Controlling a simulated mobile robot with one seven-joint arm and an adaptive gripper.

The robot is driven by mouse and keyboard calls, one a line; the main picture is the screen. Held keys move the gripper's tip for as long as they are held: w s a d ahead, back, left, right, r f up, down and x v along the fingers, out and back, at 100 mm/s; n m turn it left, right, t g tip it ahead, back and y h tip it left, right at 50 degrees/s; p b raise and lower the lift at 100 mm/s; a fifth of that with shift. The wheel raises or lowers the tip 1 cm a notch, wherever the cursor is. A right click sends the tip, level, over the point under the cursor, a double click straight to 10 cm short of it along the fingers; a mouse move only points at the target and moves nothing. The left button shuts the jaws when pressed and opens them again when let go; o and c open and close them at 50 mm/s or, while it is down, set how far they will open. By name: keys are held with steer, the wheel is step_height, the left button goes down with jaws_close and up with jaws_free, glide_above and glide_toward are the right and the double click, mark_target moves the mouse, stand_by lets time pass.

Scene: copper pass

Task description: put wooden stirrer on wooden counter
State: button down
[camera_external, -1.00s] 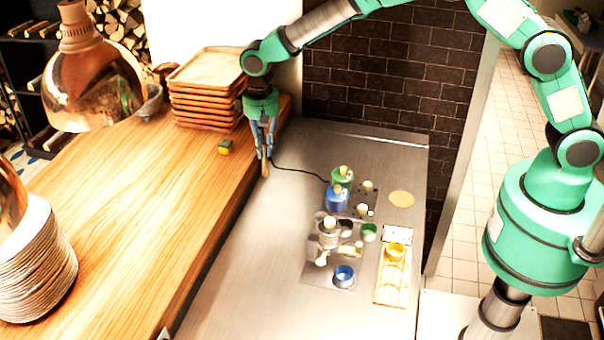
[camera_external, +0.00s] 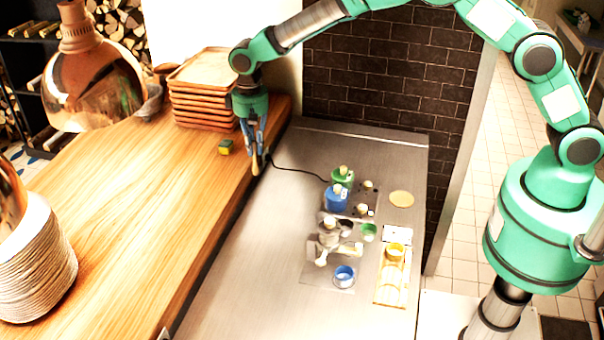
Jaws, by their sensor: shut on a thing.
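My gripper (camera_external: 255,150) is shut on the wooden stirrer (camera_external: 256,162), a small tan piece that hangs down from the fingertips. The fingers hide its upper part. The wooden counter (camera_external: 130,215) is the long light-brown top on the left. My gripper is at the counter's right edge, near its far end. I cannot tell exactly how high the stirrer is above the edge, or whether it touches it.
A stack of wooden trays (camera_external: 205,95) stands just left of my gripper. A small yellow-green block (camera_external: 225,147) lies on the counter close by. A copper lamp (camera_external: 92,85) hangs over the counter. Plates (camera_external: 35,260) are stacked at near left. The counter's middle is clear.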

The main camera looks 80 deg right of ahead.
steer(key=w+f+p, duration=0.1)
steer(key=w+p, duration=0.1)
steer(key=w, duration=1.2)
steer(key=shift+w+a+f+p, duration=0.15)
steer(key=shift+w+a+p, duration=0.05)
steer(key=shift+p, duration=0.1)
stand_by(0.3)
steer(key=shift+f+p, duration=0.5)
steer(key=shift+f, duration=1.25)
steer(key=shift+f, duration=0.15)
steer(key=c, duration=1.7)
jaws_free()
step_height(320, 180, up, 12)
steer(key=shift+r+b, duration=0.15)
steer(key=shift+b, duration=0.85)
